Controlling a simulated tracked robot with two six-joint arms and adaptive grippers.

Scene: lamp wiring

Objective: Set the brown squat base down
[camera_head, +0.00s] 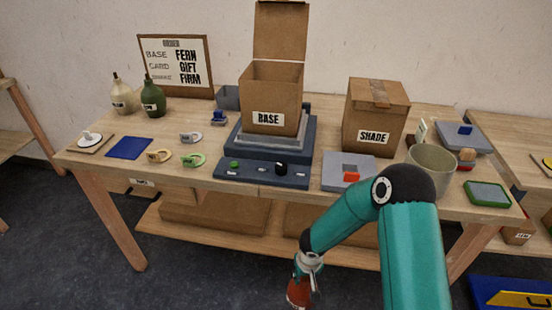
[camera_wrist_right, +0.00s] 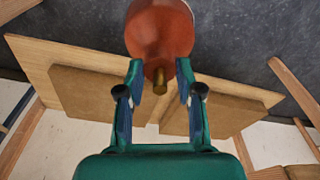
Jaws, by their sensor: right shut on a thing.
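The brown squat base (camera_head: 299,293) is reddish-brown and rounded, low at the bottom of the head view. In the right wrist view the base (camera_wrist_right: 160,28) has a brass-coloured stem between the fingers. My right gripper (camera_wrist_right: 160,85) is shut on that stem. In the head view the right gripper (camera_head: 308,270) points down in front of the table, with floor behind it. The base appears held in the air, clear of the tabletop; its far end is cut off. My left gripper is not in view.
The table (camera_head: 105,158) holds an open box marked BASE (camera_head: 285,91) on a dark stand, a closed box marked SHADE (camera_head: 362,122), two bottle-shaped bases, a blue mat (camera_head: 129,148) and a beige pot (camera_head: 433,160). A board (camera_head: 176,66) stands behind. A lower shelf (camera_head: 171,232) carries flat cartons.

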